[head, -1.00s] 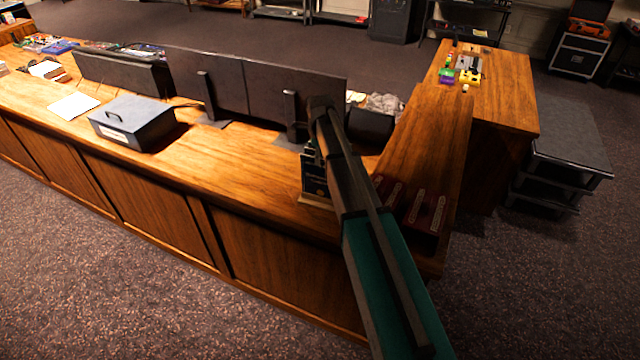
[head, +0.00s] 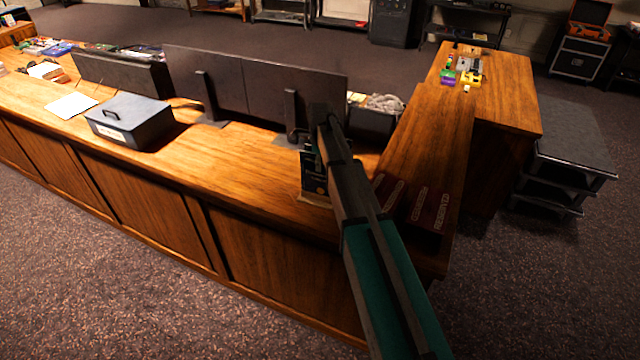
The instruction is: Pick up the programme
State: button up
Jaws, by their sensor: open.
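A stack of dark upright booklets with small print, which looks like the programme (head: 314,179), stands in a holder on the wooden counter, just left of my arm. The print is too small to read, and my arm covers its right side. My arm reaches up from the bottom, and its far end is just above and right of the booklets. My gripper's fingers do not show; I cannot tell how near they are to the booklets.
Several dark red lettered items (head: 420,205) lie on the counter right of my arm. Black monitors (head: 290,92) stand behind the booklets. A grey cash box (head: 130,121) and white paper (head: 72,105) lie left. Bare counter (head: 235,160) lies between cash box and booklets.

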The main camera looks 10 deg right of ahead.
jog(key=shift+f+b, duration=0.3)
jog(key=shift+f, duration=0.2)
jog(key=shift+c, duration=0.2)
grip_shut()
dwell(0.3)
